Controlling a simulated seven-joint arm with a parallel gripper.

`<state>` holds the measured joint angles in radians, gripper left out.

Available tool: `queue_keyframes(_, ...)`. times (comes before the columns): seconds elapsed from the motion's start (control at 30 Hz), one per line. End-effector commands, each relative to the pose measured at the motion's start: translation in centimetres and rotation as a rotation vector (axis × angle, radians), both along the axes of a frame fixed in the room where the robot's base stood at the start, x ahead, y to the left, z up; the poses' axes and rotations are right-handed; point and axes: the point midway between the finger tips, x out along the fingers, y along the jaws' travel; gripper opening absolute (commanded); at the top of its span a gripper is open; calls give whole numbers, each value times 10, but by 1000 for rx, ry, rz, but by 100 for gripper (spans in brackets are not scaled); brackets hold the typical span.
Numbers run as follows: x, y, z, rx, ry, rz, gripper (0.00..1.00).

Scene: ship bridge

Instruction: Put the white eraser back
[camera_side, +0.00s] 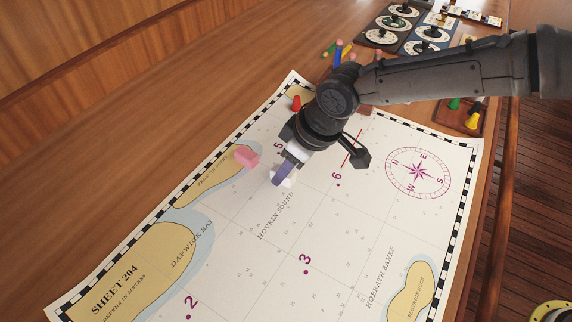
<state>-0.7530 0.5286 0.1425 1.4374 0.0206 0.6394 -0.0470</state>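Coloured pegs (340,50) and dial panels (400,25) lie at the back. A tray with yellow and green pieces (473,120) is at the right. The chart's lower middle is clear.

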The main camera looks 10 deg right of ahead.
Motion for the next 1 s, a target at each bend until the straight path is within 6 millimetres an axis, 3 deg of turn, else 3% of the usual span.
queue_keyframes(0.03, 0, 0, 0, -1, 1, 0, 47)
queue_keyframes(0.1, 0, 0, 0, -1, 1, 0, 60)
queue_keyframes(0.13, 0, 0, 0, -1, 1, 0, 61)
queue_keyframes(0.47, 0, 0, 4, 1, -1, 0, 61)
queue_keyframes(0.63, -5, -5, 24, 3, -3, 0, 61)
queue_keyframes(1.0, -25, -25, 91, 2, -2, 0, 61)
